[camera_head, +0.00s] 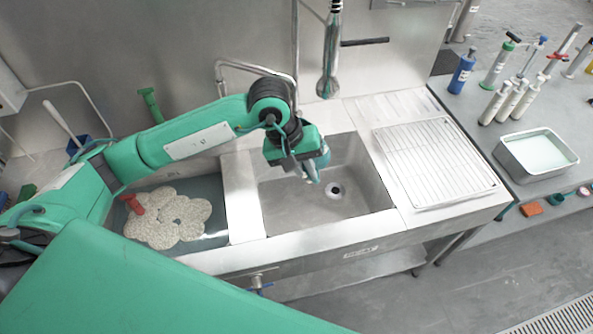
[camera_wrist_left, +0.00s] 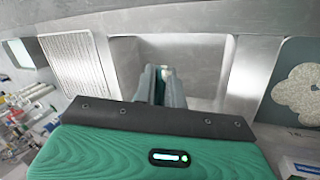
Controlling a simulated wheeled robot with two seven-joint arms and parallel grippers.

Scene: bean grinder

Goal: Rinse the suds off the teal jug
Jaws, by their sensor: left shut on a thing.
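My left gripper (camera_head: 308,172) reaches down into the right-hand sink basin (camera_head: 285,205), above its drain. It is shut on the teal jug (camera_head: 321,161), of which only a small blue-teal part with pale patches shows beside the fingers. The rest of the jug is hidden by the gripper, and I cannot tell whether the pale patches are suds. In the left wrist view the gripper fingers (camera_wrist_left: 160,85) point into the bare basin, with a narrow teal strip between them. A spray head (camera_head: 328,80) hangs above the back of this basin. My right gripper is not in view.
The left basin (camera_head: 212,235) holds water with a pale foam patch (camera_head: 170,222) and a red object (camera_head: 133,203). A wire rack (camera_head: 435,160) lies on the right drainboard. Bottles and a metal tray (camera_head: 535,155) stand on the right counter.

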